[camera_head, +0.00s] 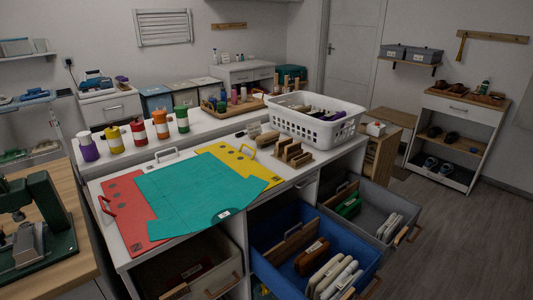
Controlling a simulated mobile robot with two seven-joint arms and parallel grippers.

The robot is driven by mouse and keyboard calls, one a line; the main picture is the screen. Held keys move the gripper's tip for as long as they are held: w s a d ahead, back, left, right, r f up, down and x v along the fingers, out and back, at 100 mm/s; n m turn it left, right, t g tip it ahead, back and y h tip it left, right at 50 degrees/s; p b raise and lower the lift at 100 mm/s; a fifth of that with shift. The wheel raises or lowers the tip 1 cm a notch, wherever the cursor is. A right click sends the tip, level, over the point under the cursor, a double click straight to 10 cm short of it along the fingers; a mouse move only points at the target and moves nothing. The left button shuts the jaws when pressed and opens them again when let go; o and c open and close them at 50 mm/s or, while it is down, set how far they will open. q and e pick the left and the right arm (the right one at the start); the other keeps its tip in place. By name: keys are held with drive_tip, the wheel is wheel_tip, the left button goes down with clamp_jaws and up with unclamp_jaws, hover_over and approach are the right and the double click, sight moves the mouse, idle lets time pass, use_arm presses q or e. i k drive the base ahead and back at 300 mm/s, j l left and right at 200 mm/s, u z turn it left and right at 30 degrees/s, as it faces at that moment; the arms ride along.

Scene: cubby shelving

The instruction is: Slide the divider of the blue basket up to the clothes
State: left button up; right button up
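The blue basket (350,255) is pulled out of the cubby unit, at the lower middle of the head view. A tan wooden board, seemingly its divider (288,243), stands across it toward the back. A reddish-brown object (312,257) with a small label lies in front of the board; I cannot tell what it is. Folded cream and white clothes (332,277) stand in a row at the front right of the basket. Blue floor shows between the board and the clothes, around the brown object. Neither of my grippers is in view.
A grey basket (400,204) with a green object and pale clothes is pulled out to the right. Another open basket (190,262) sits lower left. The white counter above holds coloured mats (190,190) and a white laundry basket (305,127). Floor at right is clear.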

sight(282, 252)
drive_tip(key=i+l+u, duration=0.4)
drive_tip(key=l, duration=0.2)
drive_tip(key=i+l+u, duration=0.2)
drive_tip(key=l, duration=0.15)
drive_tip(key=k, duration=0.1)
